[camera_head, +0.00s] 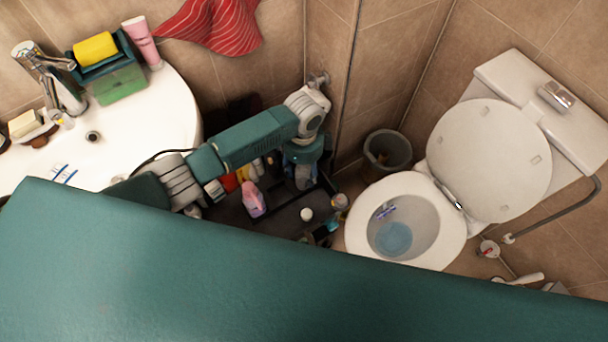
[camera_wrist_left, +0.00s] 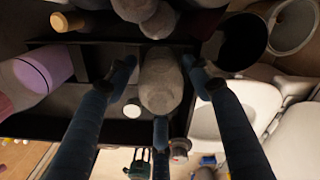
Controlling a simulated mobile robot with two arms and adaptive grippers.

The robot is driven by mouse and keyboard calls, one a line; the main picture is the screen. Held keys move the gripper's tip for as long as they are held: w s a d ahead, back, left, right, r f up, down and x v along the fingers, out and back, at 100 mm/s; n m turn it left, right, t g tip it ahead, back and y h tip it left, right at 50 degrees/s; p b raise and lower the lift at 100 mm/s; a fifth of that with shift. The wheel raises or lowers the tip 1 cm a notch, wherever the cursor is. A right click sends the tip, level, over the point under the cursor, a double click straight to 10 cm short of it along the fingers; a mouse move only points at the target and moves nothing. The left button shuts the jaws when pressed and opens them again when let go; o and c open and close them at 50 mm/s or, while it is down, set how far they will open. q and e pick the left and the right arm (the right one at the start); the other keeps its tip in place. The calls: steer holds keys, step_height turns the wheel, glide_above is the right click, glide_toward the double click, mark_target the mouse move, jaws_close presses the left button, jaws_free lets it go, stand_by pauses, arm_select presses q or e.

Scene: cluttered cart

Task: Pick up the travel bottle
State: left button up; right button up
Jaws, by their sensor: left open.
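A grey rounded bottle (camera_wrist_left: 162,82), which looks like the travel bottle, stands on the dark cart (camera_head: 283,217) beside the toilet. In the left wrist view it sits between the spread fingers of my left gripper (camera_wrist_left: 159,72). The fingers lie around it, with small gaps seen at the sides; I cannot tell whether any finger touches it. In the head view my left gripper (camera_head: 304,160) points down over the cart and hides most of the bottle. My right gripper is in neither view.
A pink-lilac bottle (camera_head: 253,199) and a small white round item (camera_head: 307,214) are on the cart. Other containers crowd its back. The toilet (camera_head: 362,225) and a grey bin (camera_head: 388,153) stand to the right. The white sink (camera_head: 165,108) is to the left.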

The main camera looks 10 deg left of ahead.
arm_select(q)
steer(key=c, duration=1.1)
steer(key=shift+c, duration=0.2)
step_height(320, 180, up, 20)
steer(key=shift+p, duration=0.45)
